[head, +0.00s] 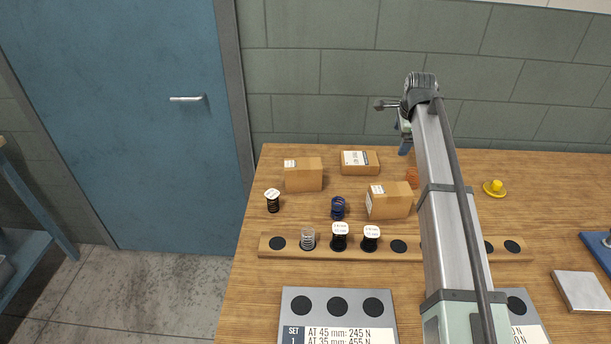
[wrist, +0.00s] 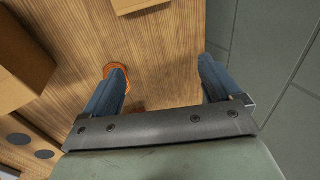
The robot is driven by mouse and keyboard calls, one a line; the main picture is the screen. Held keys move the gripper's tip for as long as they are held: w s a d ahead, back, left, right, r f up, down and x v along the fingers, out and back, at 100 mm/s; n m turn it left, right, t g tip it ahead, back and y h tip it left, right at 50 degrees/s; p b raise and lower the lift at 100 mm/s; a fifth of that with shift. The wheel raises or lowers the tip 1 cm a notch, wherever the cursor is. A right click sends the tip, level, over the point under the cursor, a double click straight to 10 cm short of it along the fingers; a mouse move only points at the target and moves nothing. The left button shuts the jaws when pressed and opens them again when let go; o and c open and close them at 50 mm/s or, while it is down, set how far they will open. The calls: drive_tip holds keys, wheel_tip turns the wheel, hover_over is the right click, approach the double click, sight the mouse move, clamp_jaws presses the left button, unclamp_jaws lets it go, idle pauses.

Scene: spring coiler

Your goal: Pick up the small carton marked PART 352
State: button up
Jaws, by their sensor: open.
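Three brown cartons with white labels stand on the wooden bench in the head view: one at the back left (head: 303,180), a flatter one at the back middle (head: 360,166), and one at the front right (head: 391,207). Their label print is too small to read, so I cannot tell which is PART 352. My gripper (head: 404,146) is above the back of the bench, right of the flat carton, partly hidden by my arm. In the wrist view my gripper (wrist: 162,80) is open, with bare bench between its blue fingers. Parts of two cartons show there, at the left (wrist: 20,65) and top (wrist: 138,5).
An orange spring (head: 412,176) lies near my arm, also beside the left finger in the wrist view (wrist: 117,72). Black and blue springs (head: 338,208) stand around the cartons. A wooden rack (head: 390,255) with springs lies in front. A yellow knob (head: 494,188) is at the right.

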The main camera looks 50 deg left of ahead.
drive_tip(key=s+a+r+g, duration=0.2)
drive_tip(key=s+a, duration=0.7)
drive_tip(key=s, duration=0.3)
wheel_tip(320, 180, up, 2)
drive_tip(key=n+g+h, duration=0.1)
drive_tip(key=h, duration=0.2)
hover_over(304, 163)
wheel_tip(304, 163, down, 8)
drive_tip(key=shift+r, duration=0.1)
drive_tip(key=shift+s+f, duration=0.15)
drive_tip(key=shift+f, duration=2.5)
drive_tip(key=shift+a, duration=0.1)
drive_tip(key=c, duration=1.5)
